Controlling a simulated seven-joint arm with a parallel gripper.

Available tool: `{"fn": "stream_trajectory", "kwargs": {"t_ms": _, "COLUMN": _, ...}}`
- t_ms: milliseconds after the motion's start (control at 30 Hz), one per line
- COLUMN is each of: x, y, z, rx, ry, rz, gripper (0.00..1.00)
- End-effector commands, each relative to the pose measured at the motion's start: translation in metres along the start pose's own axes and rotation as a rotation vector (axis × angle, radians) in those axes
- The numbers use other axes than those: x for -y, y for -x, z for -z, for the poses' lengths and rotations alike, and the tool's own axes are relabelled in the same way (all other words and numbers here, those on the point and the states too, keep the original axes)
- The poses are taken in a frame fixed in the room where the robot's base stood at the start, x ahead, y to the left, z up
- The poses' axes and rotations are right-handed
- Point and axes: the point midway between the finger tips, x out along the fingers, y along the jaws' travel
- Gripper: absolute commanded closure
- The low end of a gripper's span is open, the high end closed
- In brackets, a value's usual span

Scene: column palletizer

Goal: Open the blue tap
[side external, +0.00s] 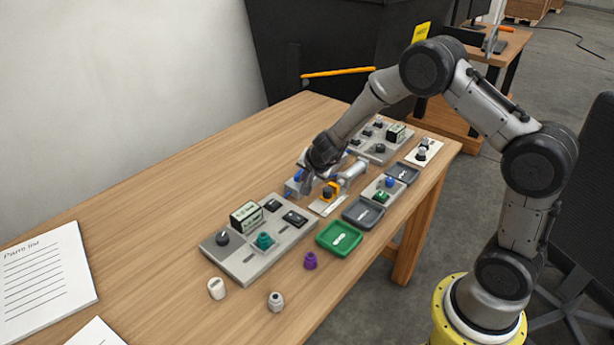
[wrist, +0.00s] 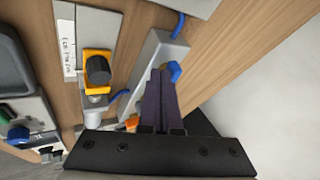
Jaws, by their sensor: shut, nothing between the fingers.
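The blue tap (wrist: 174,71) shows as a small blue handle on a grey block (wrist: 152,50) in the wrist view, partly hidden by my fingers. In the side view a bit of blue (side external: 298,176) shows next to my gripper (side external: 306,188), on the grey block's end. My gripper (wrist: 160,75) is shut and empty, its dark fingertips right beside the blue handle. I cannot tell whether they touch it.
Beside the block is an orange mount with a black knob (wrist: 97,70). A green tray (side external: 338,238), grey trays (side external: 363,213) and a control panel (side external: 240,262) stand nearby. Loose caps (side external: 311,261) lie at the table's front. The left tabletop is mostly clear.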

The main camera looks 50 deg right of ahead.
Motion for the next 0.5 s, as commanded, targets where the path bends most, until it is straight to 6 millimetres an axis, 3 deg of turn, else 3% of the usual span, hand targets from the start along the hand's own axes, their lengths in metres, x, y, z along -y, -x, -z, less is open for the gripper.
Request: {"fn": "stream_trajectory", "kwargs": {"t_ms": 500, "x": -0.0082, "y": 0.0094, "z": -0.0096, "rx": 0.001, "ry": 0.003, "rz": 0.0, "gripper": 1.0}}
